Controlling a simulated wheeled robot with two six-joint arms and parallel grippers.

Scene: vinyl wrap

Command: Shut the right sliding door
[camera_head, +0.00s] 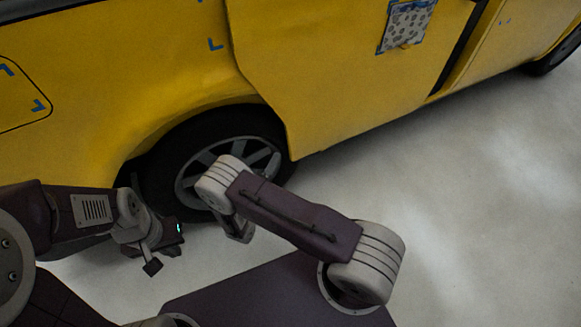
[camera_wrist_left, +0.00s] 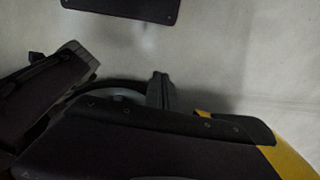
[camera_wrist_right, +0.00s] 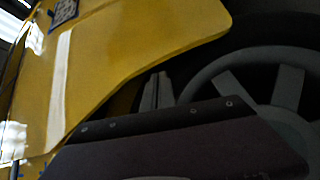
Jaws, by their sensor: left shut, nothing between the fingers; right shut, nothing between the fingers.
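The yellow sliding door (camera_head: 335,85) is on the side of the yellow vehicle (camera_head: 110,75) in the head view. Its left edge stands out over the rear wheel arch, and a dark gap (camera_head: 459,48) runs along its right edge. The right wrist view shows a yellow panel edge (camera_wrist_right: 150,45) above the wheel. My left gripper (camera_wrist_left: 160,90) is shut and empty, low beside the rear wheel in the head view. My right gripper (camera_wrist_right: 156,90) is shut and empty, near the wheel and below the door's left edge. Neither gripper visibly holds the door.
The rear wheel (camera_head: 233,165) is behind my right arm; its spokes also show in the right wrist view (camera_wrist_right: 285,90). A patterned sheet (camera_head: 407,27) with blue tape hangs on the door. Blue tape marks (camera_head: 215,45) dot the body. Pale floor (camera_head: 490,190) is clear at the right.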

